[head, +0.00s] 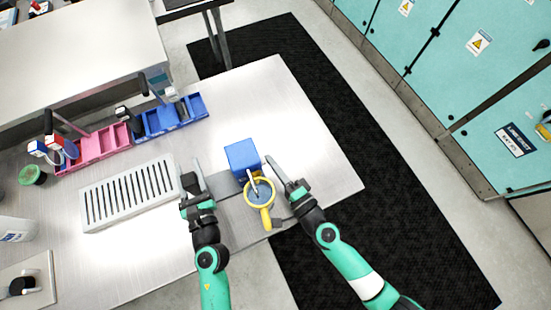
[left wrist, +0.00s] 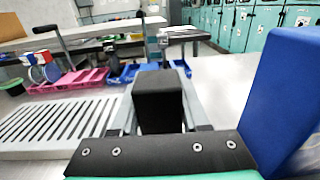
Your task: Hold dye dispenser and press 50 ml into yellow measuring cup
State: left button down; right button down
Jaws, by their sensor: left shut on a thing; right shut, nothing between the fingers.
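The yellow measuring cup (head: 266,217) is on the grey area at the table's front, its handle toward the front edge. Its inside looks bluish. A blue box (head: 242,156), seemingly the dye dispenser, stands just behind it; its blue side fills the right of the left wrist view (left wrist: 285,95). A pale thin piece (head: 251,182) reaches from near the box over the cup. My left gripper (head: 199,172), left of the box, is shut on a black block-like thing (left wrist: 160,92), partly hidden by the fingers. My right gripper (head: 272,163) is shut and empty, right of box and cup.
A white slotted rack (head: 130,193) lies left of my left gripper. Pink (head: 101,142) and blue (head: 170,118) bins with tools stand behind it. The table is clear behind and right of the blue box.

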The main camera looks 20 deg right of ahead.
pick_arm(q)
jog(key=shift+d, duration=0.35)
pick_arm(e)
jog(key=shift+s+a, duration=0.1)
jog(key=shift+a, duration=0.3)
jog(key=d, duration=0.5)
jog(key=shift+s, duration=0.3)
pick_arm(q)
jog(key=shift+a, duration=0.15)
pick_arm(e)
jog(key=s, duration=0.3)
jog(key=s+d, duration=0.1)
jog(key=s, duration=0.5)
jog(key=shift+s+d, duration=0.2)
jog(key=shift+d, duration=0.05)
jog(key=shift+w+d+r, duration=0.1)
jog(key=shift+d, duration=1.05)
jog(key=shift+a, duration=0.1)
